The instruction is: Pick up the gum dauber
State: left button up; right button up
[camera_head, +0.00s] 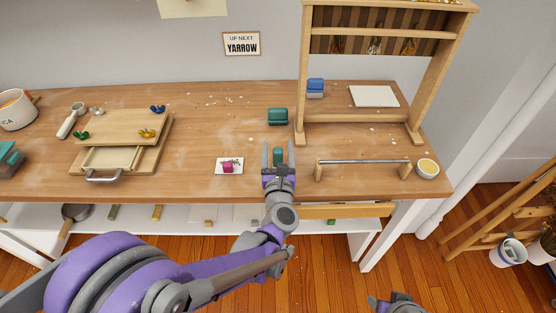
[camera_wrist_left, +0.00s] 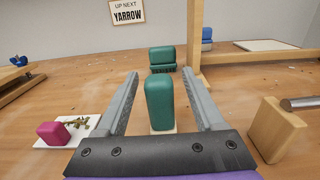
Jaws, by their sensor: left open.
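A green rounded block (camera_head: 278,155) stands upright on the table, on a small pale base in the left wrist view (camera_wrist_left: 159,105). No label marks it as the gum dauber. My left gripper (camera_head: 278,148) is open, with one finger on each side of the block; both fingers show in the left wrist view (camera_wrist_left: 160,78), apart from the block. A second green block (camera_head: 278,116) with dark bristles below it sits just behind. A grey part of my right arm (camera_head: 396,303) shows at the bottom edge; its jaws are not clear.
Left of the gripper a white card (camera_head: 222,172) bears a pink block (camera_head: 228,167) and dried sprigs. On the right, a metal bar on wooden posts (camera_head: 362,162) stands close by. A wooden frame (camera_head: 300,85) rises behind. A wooden press (camera_head: 118,140) lies at left.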

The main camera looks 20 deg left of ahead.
pick_arm(q)
jog(key=shift+x, duration=0.8)
jog(key=shift+s, duration=0.1)
grip_shut()
